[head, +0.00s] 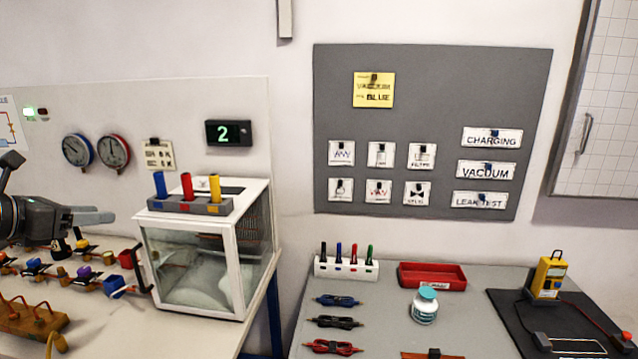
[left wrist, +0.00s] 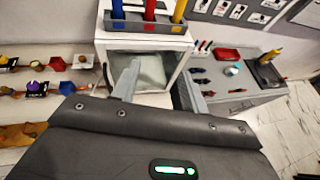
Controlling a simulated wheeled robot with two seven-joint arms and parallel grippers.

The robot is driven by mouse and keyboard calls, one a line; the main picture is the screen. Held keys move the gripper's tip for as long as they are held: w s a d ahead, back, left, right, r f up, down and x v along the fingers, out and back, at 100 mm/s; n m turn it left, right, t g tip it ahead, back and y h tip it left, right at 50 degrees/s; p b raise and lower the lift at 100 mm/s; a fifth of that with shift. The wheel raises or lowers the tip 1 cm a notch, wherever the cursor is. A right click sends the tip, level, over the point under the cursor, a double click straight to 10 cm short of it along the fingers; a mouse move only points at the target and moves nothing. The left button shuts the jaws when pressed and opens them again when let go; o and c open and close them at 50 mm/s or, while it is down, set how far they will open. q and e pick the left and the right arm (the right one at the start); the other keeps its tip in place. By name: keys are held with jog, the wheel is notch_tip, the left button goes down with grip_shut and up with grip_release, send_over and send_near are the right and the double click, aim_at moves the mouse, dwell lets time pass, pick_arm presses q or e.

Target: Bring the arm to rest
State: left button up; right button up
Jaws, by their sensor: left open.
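My left gripper (head: 92,216) comes in from the left in the head view, above the left bench, with nothing between its fingers. In the left wrist view its two fingers (left wrist: 157,88) stand apart, the white box behind them. The white box (head: 243,290) with clear panels stands on the bench to the right of the gripper, apart from it in the head view. On its top a grey rack (head: 190,207) holds a blue, a red and a yellow cylinder. My right gripper is not in view.
Valves with coloured knobs (head: 82,272) line the left bench below the gripper. Two gauges (head: 113,151) and a display reading 2 (head: 228,133) are on the wall panel. The right bench (head: 390,305) carries a red tray (head: 432,283), a pen rack, a jar (head: 424,310) and a yellow meter (head: 549,275).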

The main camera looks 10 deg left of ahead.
pick_arm(q)
jog(key=w+d+f+n+y, duration=0.1)
jog(key=d+f+n, duration=0.2)
jog(key=f+n, duration=0.65)
jog(key=w+d+f+n+y, duration=0.1)
jog(key=d+f+n, duration=0.25)
jog(key=f, duration=1.05)
jog(key=s+d+f+n, duration=0.1)
jog(key=f+n, duration=0.2)
jog(key=s+d+f+n+y, duration=0.1)
jog(key=s+f+n, duration=0.1)
jog(key=f+n, duration=0.1)
jog(key=s+d+f+n+g, duration=0.1)
jog(key=s+f+n, duration=0.1)
jog(key=f, duration=0.3)
jog(key=shift+s+d+n+y, duration=0.15)
jog(key=shift+d+n+y, duration=0.25)
jog(key=shift+n, duration=0.1)
jog(key=s+d+f+n+g, duration=0.4)
jog(key=s+d+f+n, duration=0.3)
jog(key=s, duration=0.4)
jog(key=s+d+f+n+g, duration=0.4)
jog(key=s+d+f+n, duration=0.3)
jog(key=s, duration=0.3)
notch_tip(320, 180, down, 25)
jog(key=s+g, duration=0.2)
jog(key=s+a+f+g, duration=0.1)
jog(key=s+a+f, duration=0.2)
jog(key=s+f, duration=1.3)
jog(key=shift+n, duration=0.3)
